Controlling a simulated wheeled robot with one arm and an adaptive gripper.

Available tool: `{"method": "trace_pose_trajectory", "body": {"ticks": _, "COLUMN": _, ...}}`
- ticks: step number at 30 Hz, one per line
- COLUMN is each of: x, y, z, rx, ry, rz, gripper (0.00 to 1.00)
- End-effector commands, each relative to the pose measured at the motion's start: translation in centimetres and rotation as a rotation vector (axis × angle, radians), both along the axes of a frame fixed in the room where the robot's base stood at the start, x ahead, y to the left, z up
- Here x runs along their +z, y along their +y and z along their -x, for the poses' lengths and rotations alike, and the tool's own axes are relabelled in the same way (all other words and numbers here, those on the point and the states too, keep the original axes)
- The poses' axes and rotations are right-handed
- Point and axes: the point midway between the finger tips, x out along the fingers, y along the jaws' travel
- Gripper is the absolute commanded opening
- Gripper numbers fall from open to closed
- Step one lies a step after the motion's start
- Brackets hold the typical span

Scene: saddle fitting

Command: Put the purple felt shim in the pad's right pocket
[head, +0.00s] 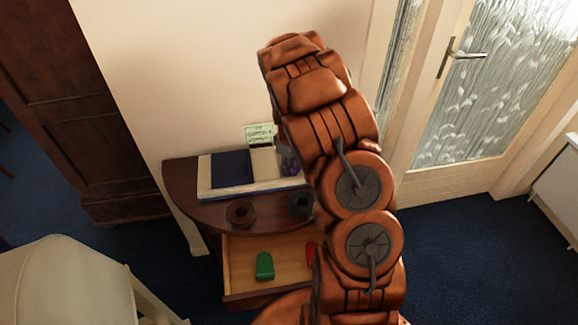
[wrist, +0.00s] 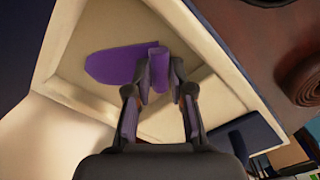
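The purple felt shim (wrist: 112,66) lies flat on the cream floor of the pad's right part, with a raised purple tab (wrist: 158,56) at its end. In the head view a bit of purple (head: 289,160) shows beside my arm. The pad (head: 204,181) lies on the half-round table, with a cream rim and a dark blue left panel. My gripper (wrist: 161,82) is over the shim, with a fingertip on each side of the tab. A gap shows between the fingertips, and the tab does not appear clamped. In the head view my arm hides the gripper and the pad's right end.
A brown coil (head: 241,213) and a black coil (head: 301,205) stand on the table in front of the pad. The open drawer (head: 239,257) below holds a green piece (head: 265,266) and a red piece (head: 310,252). A small sign (head: 260,135) is behind the pad, near the wall.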

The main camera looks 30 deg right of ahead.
Motion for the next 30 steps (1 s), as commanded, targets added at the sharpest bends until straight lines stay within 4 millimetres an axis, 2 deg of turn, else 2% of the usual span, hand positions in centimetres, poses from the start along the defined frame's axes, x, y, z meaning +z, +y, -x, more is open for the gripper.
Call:
{"method": "trace_pose_trajectory", "body": {"ticks": 1, "x": 0.0, "y": 0.0, "z": 0.0, "rx": 0.000, "ry": 0.000, "rz": 0.000, "gripper": 0.31}}
{"method": "trace_pose_trajectory", "body": {"ticks": 5, "x": 0.0, "y": 0.0, "z": 0.0, "rx": 0.000, "ry": 0.000, "rz": 0.000, "gripper": 0.43}}
{"method": "trace_pose_trajectory", "body": {"ticks": 13, "x": 0.1, "y": 0.0, "z": 0.0, "rx": 0.000, "ry": 0.000, "rz": 0.000, "gripper": 0.43}}
{"method": "trace_pose_trajectory", "body": {"ticks": 18, "x": 0.8, "y": 0.0, "z": -0.1, "rx": 0.000, "ry": -0.003, "rz": 0.001, "gripper": 0.43}}
{"method": "trace_pose_trajectory", "body": {"ticks": 23, "x": 2.7, "y": 0.0, "z": 0.0, "rx": 0.000, "ry": -0.003, "rz": 0.001, "gripper": 0.43}}
{"method": "trace_pose_trajectory", "body": {"ticks": 30, "x": 7.3, "y": 0.0, "z": -0.2, "rx": 0.000, "ry": -0.007, "rz": 0.002, "gripper": 0.43}}
